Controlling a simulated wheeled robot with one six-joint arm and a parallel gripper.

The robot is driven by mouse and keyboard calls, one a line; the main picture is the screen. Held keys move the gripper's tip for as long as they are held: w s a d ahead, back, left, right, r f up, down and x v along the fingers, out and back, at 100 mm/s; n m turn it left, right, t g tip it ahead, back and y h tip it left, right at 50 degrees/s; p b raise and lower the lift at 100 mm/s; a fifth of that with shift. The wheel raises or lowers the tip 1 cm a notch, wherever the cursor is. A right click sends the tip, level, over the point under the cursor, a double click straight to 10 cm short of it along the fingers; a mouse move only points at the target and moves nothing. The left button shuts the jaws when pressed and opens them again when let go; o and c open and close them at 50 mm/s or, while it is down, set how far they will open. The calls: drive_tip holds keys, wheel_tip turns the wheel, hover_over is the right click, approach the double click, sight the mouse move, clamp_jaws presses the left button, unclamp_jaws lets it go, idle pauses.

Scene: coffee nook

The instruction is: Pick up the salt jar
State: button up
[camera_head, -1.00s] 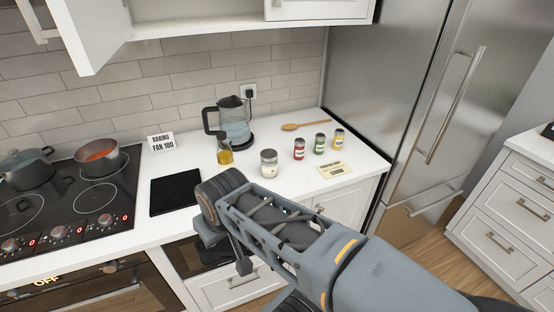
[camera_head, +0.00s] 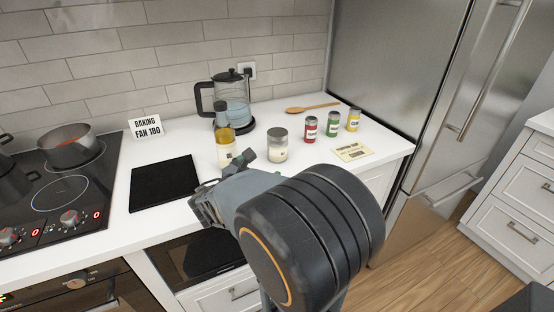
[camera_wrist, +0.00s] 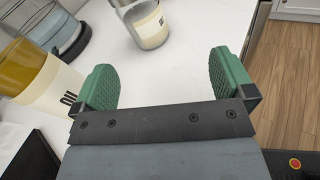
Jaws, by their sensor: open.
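The salt jar appears to be the clear glass jar with a grey lid and pale contents (camera_head: 278,150). It stands upright on the white counter; its label is too small to read. In the wrist view the jar (camera_wrist: 150,27) is at the top, ahead of and between the fingers, apart from them. My gripper (camera_head: 228,168) is low over the counter, left of the jar and partly hidden by my arm. In the wrist view my gripper (camera_wrist: 165,80) has its green finger pads spread wide with bare counter between them.
An oil bottle (camera_head: 226,154) stands close to my gripper, and beside the left finger in the wrist view (camera_wrist: 38,72). Behind is a kettle (camera_head: 236,106). Right of the jar are red (camera_head: 310,129), green (camera_head: 332,126) and yellow (camera_head: 353,121) spice jars and a card (camera_head: 353,151).

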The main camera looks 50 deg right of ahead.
sight(273, 148)
drive_tip(key=shift+w+d+f+n+t+h+b, duration=0.2)
drive_tip(key=shift+w+n+t, duration=0.2)
drive_tip(key=shift+n, duration=0.15)
drive_tip(key=shift+w+d+f+n+t+h+b, duration=0.1)
drive_tip(key=shift+w+f+n+t+h+b, duration=0.1)
drive_tip(key=shift+w+n+t, duration=0.3)
drive_tip(key=shift+n, duration=0.35)
drive_tip(key=x, duration=0.8)
drive_tip(key=shift+w+r, duration=0.1)
drive_tip(key=shift+r, duration=0.1)
drive_tip(key=shift+x, duration=2.8)
drive_tip(key=shift+r, duration=0.1)
drive_tip(key=c, duration=1.2)
